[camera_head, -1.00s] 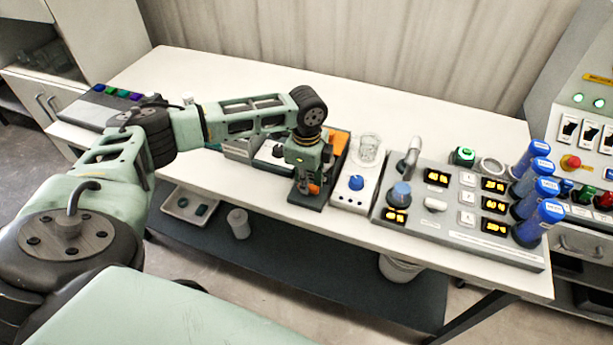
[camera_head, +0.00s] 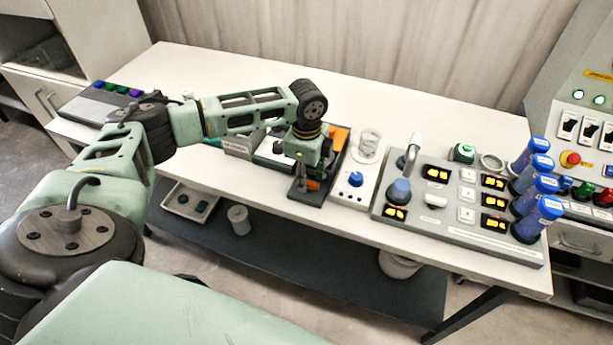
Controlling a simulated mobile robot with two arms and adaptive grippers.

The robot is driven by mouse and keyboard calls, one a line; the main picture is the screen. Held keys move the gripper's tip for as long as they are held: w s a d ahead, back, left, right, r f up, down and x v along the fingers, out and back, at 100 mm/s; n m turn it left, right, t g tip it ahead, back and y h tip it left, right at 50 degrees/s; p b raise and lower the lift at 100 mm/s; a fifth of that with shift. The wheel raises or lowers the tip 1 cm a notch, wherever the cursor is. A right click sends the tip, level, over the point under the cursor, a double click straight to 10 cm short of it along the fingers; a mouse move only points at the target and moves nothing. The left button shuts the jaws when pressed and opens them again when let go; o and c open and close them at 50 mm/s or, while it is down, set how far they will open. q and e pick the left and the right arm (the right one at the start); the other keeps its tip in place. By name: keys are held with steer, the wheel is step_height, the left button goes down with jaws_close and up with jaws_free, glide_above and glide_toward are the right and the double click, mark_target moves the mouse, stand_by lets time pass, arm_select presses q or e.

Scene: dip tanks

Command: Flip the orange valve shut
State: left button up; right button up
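A small orange part (camera_head: 314,185), which looks like the valve, sits low on a dark stand (camera_head: 306,197) near the front edge of the table. Only part of it shows, so I cannot tell its handle's position. My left gripper (camera_head: 306,172) points down right over this stand, close to the orange part. Its fingers are mostly hidden by its own body, and I cannot tell whether they touch the part or are open. A larger orange piece (camera_head: 340,138) shows just behind the gripper. My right gripper is not in view.
Right of the gripper stand a white unit with a blue knob (camera_head: 356,179), a glass beaker (camera_head: 369,143) and a grey panel (camera_head: 455,232) with yellow displays and blue-capped cylinders. A button box (camera_head: 103,102) lies far left. The back of the table is clear.

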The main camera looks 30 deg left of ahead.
arm_select(q)
step_height(320, 180, up, 11)
steer(key=shift+r, duration=0.2)
steer(key=shift+f, duration=0.1)
stand_by(0.5)
